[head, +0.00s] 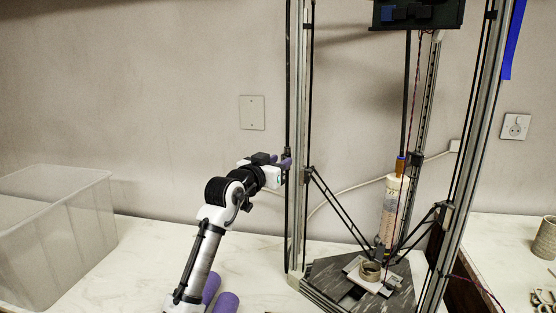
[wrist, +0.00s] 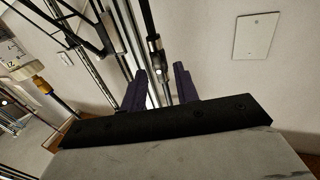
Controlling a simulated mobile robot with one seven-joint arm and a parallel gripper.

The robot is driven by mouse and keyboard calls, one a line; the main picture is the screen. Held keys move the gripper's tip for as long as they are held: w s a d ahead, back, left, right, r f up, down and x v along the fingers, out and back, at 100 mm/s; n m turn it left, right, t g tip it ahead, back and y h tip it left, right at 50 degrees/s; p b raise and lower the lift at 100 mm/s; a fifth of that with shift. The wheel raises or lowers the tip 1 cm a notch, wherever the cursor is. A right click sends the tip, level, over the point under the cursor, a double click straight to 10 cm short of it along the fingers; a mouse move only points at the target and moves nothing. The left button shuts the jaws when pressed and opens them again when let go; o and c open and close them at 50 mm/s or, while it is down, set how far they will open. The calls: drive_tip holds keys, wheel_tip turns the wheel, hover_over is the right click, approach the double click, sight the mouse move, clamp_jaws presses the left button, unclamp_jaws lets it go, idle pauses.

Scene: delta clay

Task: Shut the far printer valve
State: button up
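The delta clay printer (head: 297,120) stands on the table, its tall metal posts rising out of the top of the head view. I cannot make out a valve with a clear handle. A brass-coloured fitting (head: 400,166) sits atop the pale clay tube (head: 390,212); a similar orange-brown fitting (wrist: 42,85) shows at the left of the wrist view. My gripper (head: 281,162) is beside the printer's left post. In the wrist view its two purple fingers (wrist: 160,90) are apart, with a dark rod and silver rail showing between and beyond them. It holds nothing visible.
A clear plastic bin (head: 55,235) stands on the left of the table. Purple cylinders (head: 225,302) are near my arm's base. Slanted black rods (head: 340,207) cross the space inside the posts. A wall plate (head: 252,112) is behind.

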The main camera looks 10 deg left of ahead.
clamp_jaws()
drive_tip(key=shift+f+m+b, duration=0.15)
drive_tip(key=shift+m+b, duration=0.15)
drive_tip(key=shift+b, duration=0.1)
drive_tip(key=m+b, duration=0.3)
drive_tip(key=m, duration=0.2)
drive_tip(key=m+b, duration=0.3)
drive_tip(key=m, duration=0.3)
drive_tip(key=m+b, duration=0.4)
drive_tip(key=m, duration=0.2)
drive_tip(key=shift+d+f, duration=0.15)
drive_tip(key=shift+d, duration=0.1)
drive_tip(key=shift+m, duration=0.3)
idle(0.4)
